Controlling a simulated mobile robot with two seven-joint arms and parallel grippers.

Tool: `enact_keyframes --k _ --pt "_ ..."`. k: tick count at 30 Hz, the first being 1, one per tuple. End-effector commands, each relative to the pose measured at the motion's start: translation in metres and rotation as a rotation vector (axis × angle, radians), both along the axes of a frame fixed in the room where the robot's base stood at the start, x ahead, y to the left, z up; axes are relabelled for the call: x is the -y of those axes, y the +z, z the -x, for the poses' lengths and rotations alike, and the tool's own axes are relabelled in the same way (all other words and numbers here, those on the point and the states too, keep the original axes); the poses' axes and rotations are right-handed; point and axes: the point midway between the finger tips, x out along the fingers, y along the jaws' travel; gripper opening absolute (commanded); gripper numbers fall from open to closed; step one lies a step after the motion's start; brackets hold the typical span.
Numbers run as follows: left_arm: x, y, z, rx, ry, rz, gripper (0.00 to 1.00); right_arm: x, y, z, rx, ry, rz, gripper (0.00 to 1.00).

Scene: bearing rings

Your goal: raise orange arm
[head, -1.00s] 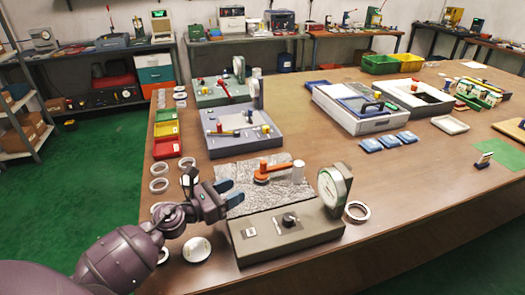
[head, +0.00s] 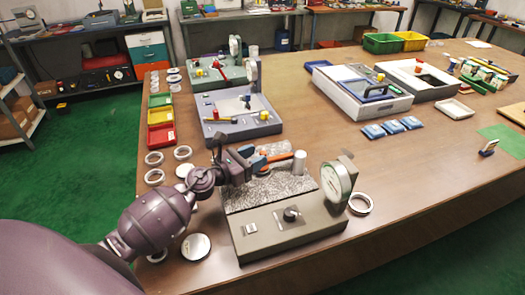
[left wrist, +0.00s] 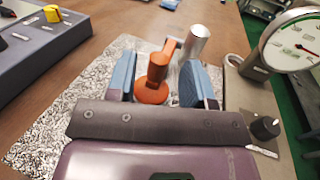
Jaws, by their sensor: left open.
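The orange arm (head: 283,158) lies low over the granite plate of the nearest gauge device (head: 275,233), its far end by a silver post (head: 299,161). In the left wrist view, the orange arm (left wrist: 153,90) has a round base with an upright knob, and its bar runs away toward the silver post (left wrist: 197,41). My left gripper (head: 266,154) is open; its two blue fingers (left wrist: 158,64) stand on either side of the orange knob, with gaps showing. It partly hides the orange arm in the head view. My right gripper is not in view.
A dial gauge (head: 336,186) stands at the device's right, with a ring (head: 360,203) beside it. Another grey-blue device (head: 238,120) stands behind. Red (head: 161,136) and other bins and several rings line the left table edge.

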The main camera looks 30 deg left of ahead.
Motion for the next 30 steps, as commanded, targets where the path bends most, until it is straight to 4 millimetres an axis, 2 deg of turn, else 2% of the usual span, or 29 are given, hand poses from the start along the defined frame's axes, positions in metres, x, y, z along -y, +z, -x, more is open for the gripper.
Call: enact_keyframes --k 3,7,19,28,30 --pt "0.007 0.001 -0.015 0.002 0.000 0.001 0.48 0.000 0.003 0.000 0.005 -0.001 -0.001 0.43" --pt "0.011 0.001 -0.025 0.001 0.000 0.000 0.48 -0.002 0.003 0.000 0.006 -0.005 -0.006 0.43" --pt "0.013 0.000 -0.030 -0.001 0.000 0.000 0.48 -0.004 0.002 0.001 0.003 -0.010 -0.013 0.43" --pt "0.013 0.000 -0.030 0.000 0.000 0.000 0.02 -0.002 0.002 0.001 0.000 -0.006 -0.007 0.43" --pt "0.013 0.000 -0.030 0.000 0.000 0.000 0.00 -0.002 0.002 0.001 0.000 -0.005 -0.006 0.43"
